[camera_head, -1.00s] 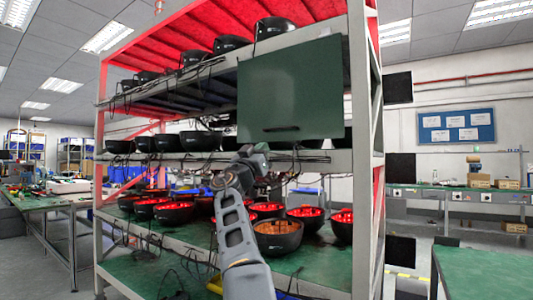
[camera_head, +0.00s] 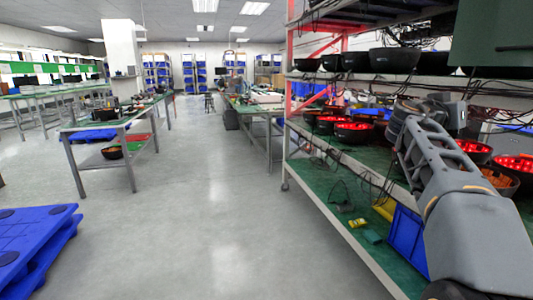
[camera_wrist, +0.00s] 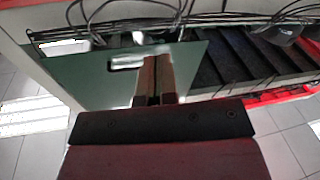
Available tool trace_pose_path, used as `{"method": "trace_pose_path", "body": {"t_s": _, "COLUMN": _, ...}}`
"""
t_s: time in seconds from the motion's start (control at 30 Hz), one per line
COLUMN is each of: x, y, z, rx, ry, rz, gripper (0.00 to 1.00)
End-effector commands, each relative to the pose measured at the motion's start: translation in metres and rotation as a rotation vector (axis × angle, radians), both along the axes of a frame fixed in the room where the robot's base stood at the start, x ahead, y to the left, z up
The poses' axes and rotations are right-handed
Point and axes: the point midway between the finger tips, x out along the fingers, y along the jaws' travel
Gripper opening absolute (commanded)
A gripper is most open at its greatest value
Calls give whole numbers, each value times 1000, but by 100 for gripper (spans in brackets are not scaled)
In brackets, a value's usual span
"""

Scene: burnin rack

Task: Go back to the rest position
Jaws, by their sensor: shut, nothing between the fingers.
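My gripper (camera_wrist: 154,75) shows in the wrist view with its two fingers together and nothing between them. The fingers overlap the dark green panel (camera_wrist: 95,78) in the picture, just below its pale handle slot (camera_wrist: 126,61); I cannot tell whether they touch it. In the head view my arm reaches toward the rack at the right, and my gripper cannot be made out. The panel's edge (camera_head: 491,38) shows at the upper right of the head view.
The rack (camera_head: 340,232) with several black bowls (camera_head: 394,60), some lit red, fills the right side. A blue bin (camera_head: 408,240) sits on its lower shelf. Open floor (camera_head: 210,215) lies in the middle. Blue pallets (camera_head: 35,240) lie at left, a green-topped table (camera_head: 100,122) beyond.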

Motion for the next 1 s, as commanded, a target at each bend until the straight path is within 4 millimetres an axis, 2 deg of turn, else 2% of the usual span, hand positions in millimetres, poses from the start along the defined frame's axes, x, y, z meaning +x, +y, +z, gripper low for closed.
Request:
{"method": "trace_pose_path", "body": {"t_s": 0.03, "x": -3, "y": 17, "z": 15, "rx": 78, "ry": 81, "rz": 43, "gripper": 0}}
{"method": "trace_pose_path", "body": {"t_s": 0.17, "x": -17, "y": 64, "z": -21, "rx": 282, "ry": 318, "rz": 170, "gripper": 0}}
{"method": "trace_pose_path", "body": {"t_s": 0.27, "x": -38, "y": 107, "z": -49, "rx": 428, "ry": 498, "rz": 286, "gripper": 0}}
{"method": "trace_pose_path", "body": {"t_s": 0.4, "x": -80, "y": 167, "z": -85, "rx": 604, "ry": 718, "rz": 461, "gripper": 0}}
{"method": "trace_pose_path", "body": {"t_s": 0.6, "x": -141, "y": 233, "z": -119, "rx": 787, "ry": 929, "rz": 675, "gripper": 0}}
{"method": "trace_pose_path", "body": {"t_s": 0.8, "x": -177, "y": 267, "z": -136, "rx": 882, "ry": 1022, "rz": 800, "gripper": 0}}
{"method": "trace_pose_path", "body": {"t_s": 1.0, "x": -188, "y": 275, "z": -144, "rx": 908, "ry": 1045, "rz": 835, "gripper": 0}}
